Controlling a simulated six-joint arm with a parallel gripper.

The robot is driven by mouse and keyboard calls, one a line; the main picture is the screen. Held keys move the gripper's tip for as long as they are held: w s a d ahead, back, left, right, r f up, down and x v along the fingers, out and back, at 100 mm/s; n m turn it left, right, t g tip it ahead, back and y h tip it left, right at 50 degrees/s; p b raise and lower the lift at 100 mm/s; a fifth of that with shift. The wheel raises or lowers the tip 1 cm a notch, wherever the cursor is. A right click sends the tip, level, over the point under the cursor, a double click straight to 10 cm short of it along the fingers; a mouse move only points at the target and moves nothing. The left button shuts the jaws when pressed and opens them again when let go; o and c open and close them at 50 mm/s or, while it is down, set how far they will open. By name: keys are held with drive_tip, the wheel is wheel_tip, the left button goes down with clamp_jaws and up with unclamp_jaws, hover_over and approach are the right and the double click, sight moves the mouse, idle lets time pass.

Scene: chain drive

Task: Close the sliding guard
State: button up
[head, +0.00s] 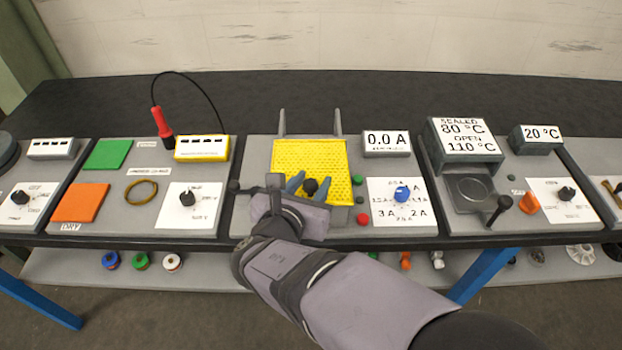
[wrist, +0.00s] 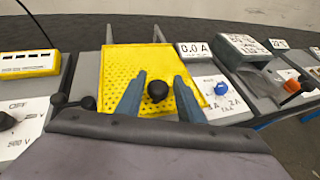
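The sliding guard is a yellow perforated panel (head: 308,154) on the grey station in the middle; it also shows in the wrist view (wrist: 122,68). A round black knob (head: 310,186) stands at its near part, seen also in the wrist view (wrist: 157,91). My gripper (head: 311,179) is over the near part of the guard with its two blue-grey fingers on either side of the knob. In the wrist view the fingers (wrist: 160,77) stand apart, with gaps between them and the knob. My wrist hides the station's near left part.
Two grey rails (head: 338,122) stick up behind the guard. Right of it are a 0.0 A display (head: 386,144), a blue dial (head: 402,194) and red and green buttons (head: 362,219). A red probe (head: 162,124) with a black cable stands to the left.

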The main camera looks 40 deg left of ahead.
drive_tip(key=shift+o, duration=0.4)
drive_tip(key=shift+r, duration=0.1)
drive_tip(key=shift+s+r, duration=0.1)
drive_tip(key=shift+s, duration=0.15)
drive_tip(key=b+v, duration=0.1)
drive_tip(key=v, duration=0.6)
drive_tip(key=shift+w, duration=0.1)
